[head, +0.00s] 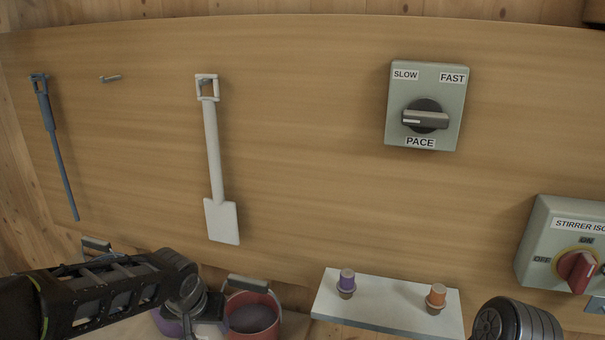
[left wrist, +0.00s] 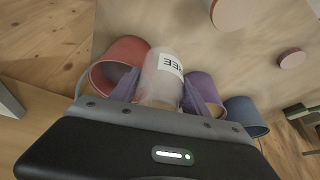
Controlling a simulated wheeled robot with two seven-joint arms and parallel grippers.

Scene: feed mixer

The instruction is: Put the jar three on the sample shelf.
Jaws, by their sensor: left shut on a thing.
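Jar three (left wrist: 166,72) is pale and translucent, with a white label on which "REE" can be read in the left wrist view. My left gripper (left wrist: 165,92) is shut on it, with a purple finger on each side. In the head view my left gripper (head: 203,312) is low at left centre, left of the shelf and apart from it; the jar is mostly hidden there. The white sample shelf (head: 388,297) is at the bottom centre. It carries a purple-topped jar (head: 347,281) near its left end and an orange-topped jar (head: 437,296) near its right end.
A red bucket (head: 262,326) stands beside my left gripper, left of the shelf. A purple bucket (left wrist: 199,83) and a blue bucket (left wrist: 245,115) show in the wrist view. A white paddle (head: 214,150) and pace switch (head: 426,105) are on the board above. The shelf's middle is clear.

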